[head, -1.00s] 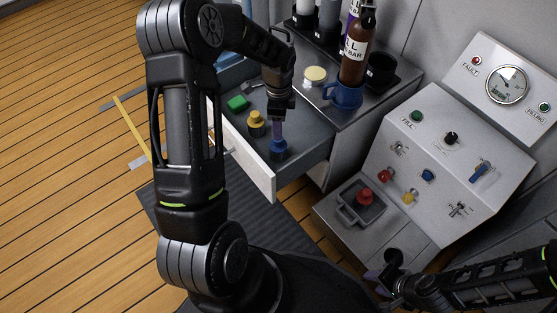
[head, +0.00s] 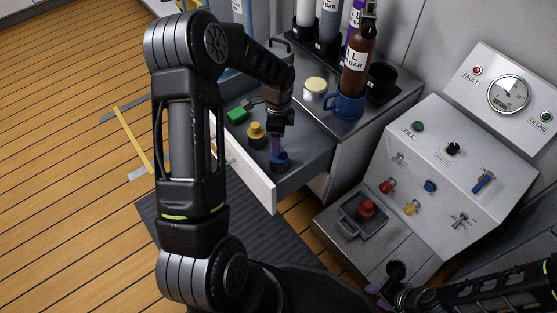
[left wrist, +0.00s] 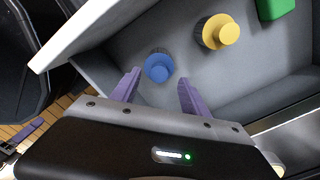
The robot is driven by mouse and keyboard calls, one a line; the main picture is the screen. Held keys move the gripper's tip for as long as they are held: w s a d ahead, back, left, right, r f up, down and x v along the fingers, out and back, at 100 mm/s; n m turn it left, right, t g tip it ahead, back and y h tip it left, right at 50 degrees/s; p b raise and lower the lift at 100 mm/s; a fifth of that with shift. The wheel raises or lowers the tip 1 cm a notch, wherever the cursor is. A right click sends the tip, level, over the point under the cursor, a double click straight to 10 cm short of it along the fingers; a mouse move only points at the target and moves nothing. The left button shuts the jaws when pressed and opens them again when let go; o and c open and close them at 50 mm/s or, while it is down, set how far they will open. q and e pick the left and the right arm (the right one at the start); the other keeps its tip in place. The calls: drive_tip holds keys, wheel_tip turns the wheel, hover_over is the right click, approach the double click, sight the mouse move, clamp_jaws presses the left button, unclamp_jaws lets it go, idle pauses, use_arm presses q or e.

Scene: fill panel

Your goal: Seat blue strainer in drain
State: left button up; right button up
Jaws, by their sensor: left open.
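The blue strainer (head: 279,164), a blue knob-like piece on a dark ribbed base, stands in the open drawer (head: 310,166). In the left wrist view the strainer (left wrist: 159,68) lies just beyond the fingertips, nearer the left finger. My left gripper (head: 278,147) reaches down into the drawer; in the wrist view its purple fingers (left wrist: 158,83) are apart with nothing held.
A yellow-topped piece (head: 256,134) and a green block (head: 237,115) share the drawer. A blue mug (head: 345,105) with a brown bottle (head: 355,65) stands on the counter.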

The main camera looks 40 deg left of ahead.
sight(279, 158)
use_arm(q)
wheel_tip(279, 158, down, 5)
drive_tip(key=shift+d+f+b, duration=0.1)
drive_tip(key=shift+b, duration=1.15)
clamp_jaws()
idle(0.8)
